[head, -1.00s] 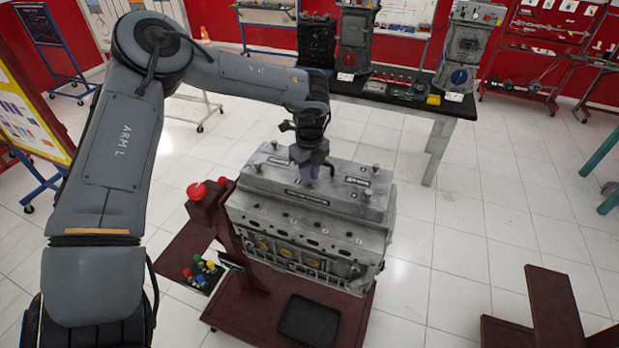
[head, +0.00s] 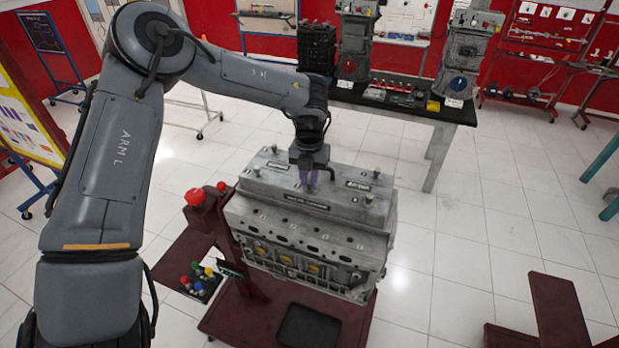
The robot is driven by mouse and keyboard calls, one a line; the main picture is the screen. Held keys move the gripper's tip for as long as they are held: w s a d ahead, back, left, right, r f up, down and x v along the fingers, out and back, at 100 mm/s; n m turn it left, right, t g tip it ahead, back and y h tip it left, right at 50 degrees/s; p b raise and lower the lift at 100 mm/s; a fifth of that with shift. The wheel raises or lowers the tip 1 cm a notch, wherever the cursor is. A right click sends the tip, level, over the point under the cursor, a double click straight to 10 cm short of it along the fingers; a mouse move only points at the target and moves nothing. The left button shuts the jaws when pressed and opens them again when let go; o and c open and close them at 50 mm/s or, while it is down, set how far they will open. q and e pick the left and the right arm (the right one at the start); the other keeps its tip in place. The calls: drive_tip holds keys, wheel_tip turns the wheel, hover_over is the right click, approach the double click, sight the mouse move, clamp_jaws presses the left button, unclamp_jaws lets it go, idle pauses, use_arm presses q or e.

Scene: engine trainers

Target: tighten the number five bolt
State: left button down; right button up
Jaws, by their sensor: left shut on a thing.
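A grey engine block (head: 300,238) stands on a dark red stand, with a raised cover (head: 318,203) on top. Bolts stick up from the cover, among them one at the left end (head: 257,172), one at the far right (head: 375,174) and one at the right end (head: 369,199). My left gripper (head: 309,183) points down at the middle of the cover. I cannot read which number the bolt has. My right gripper is not in view.
The red stand (head: 245,322) carries a black tray (head: 308,326), a red button (head: 195,196) and a small box of coloured knobs (head: 201,280). A workbench (head: 437,112) with engine parts stands behind. Open tiled floor (head: 480,240) lies to the right.

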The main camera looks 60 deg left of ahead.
use_arm(q)
drive_tip(key=m, duration=0.4)
drive_tip(key=shift+m, duration=0.3)
drive_tip(key=m, duration=1)
drive_tip(key=shift+r+m+p, duration=0.1)
drive_tip(key=shift+m+p, duration=0.35)
drive_tip(key=shift+m, duration=1.55)
drive_tip(key=c, duration=1)
unclamp_jaws()
